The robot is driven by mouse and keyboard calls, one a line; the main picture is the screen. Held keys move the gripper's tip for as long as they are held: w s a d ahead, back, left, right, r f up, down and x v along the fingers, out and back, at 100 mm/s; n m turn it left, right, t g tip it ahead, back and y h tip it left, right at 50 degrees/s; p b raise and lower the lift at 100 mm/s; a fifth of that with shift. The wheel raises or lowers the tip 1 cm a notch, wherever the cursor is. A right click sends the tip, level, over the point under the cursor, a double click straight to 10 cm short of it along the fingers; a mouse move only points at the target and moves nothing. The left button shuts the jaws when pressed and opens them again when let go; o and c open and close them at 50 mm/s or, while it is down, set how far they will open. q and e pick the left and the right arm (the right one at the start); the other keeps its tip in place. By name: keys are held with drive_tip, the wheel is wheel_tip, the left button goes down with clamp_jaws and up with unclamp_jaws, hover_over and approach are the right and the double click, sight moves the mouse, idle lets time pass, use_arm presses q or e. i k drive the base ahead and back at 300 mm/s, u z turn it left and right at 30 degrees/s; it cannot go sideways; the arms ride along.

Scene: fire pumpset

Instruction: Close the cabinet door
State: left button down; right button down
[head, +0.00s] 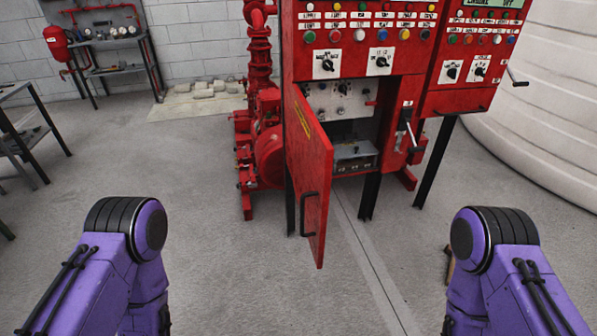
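The red cabinet (355,85) stands ahead of me, slightly right of centre, on dark legs. Its lower door (308,170) is open, hinged on the left and swung out towards me. A dark handle (309,215) is on the door's lower part. Inside the opening (350,130) I see a pale panel with knobs and a grey unit. My two purple arms show at the lower left and lower right, both well apart from the door. Neither gripper is in view.
A red pump with pipes (262,130) stands left of the cabinet. A second red panel (475,60) and a large white tank (545,110) are at the right. Dark-framed tables (105,40) are at the left. The grey floor before the door is clear.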

sight(312, 151)
drive_tip(key=i, duration=0.85)
drive_tip(key=u, duration=0.05)
